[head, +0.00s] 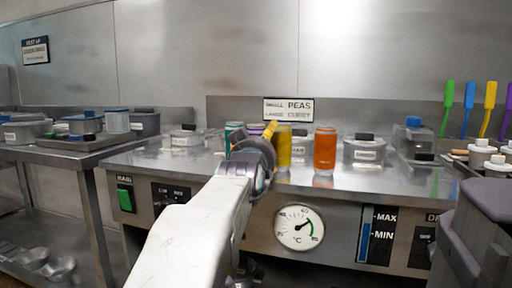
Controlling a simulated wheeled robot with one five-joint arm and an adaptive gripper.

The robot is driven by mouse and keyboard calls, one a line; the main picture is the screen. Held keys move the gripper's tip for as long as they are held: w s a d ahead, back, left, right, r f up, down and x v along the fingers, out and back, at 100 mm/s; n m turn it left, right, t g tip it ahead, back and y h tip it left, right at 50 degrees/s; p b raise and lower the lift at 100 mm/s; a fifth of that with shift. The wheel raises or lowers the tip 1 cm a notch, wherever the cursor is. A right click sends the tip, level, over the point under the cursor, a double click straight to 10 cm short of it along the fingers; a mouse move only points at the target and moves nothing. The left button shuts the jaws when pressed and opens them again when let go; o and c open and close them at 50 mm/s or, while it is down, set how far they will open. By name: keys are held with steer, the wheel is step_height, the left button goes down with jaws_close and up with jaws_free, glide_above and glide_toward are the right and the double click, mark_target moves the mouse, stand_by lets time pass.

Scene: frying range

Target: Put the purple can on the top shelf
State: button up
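A purple can (256,129) stands on the steel counter among other cans. Only its top part shows, as my arm and gripper cover the rest. My gripper (262,144) is at the end of my white arm, in front of the cans. Its fingers are mostly hidden by the wrist, so I cannot tell whether it is open or shut, or whether it touches a can. I cannot make out a top shelf in this view.
A green can (233,129) is left of the purple can; a yellow can (284,150) and an orange can (325,150) are to its right. Lidded containers (363,151) stand along the counter (150,158). A side table (50,150) is left.

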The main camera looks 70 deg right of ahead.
steer(key=shift+d, duration=0.4)
steer(key=shift+a, duration=0.1)
steer(key=c, duration=1.2)
steer(key=shift+r, duration=0.2)
step_height(320, 180, up, 18)
steer(key=p, duration=1.5)
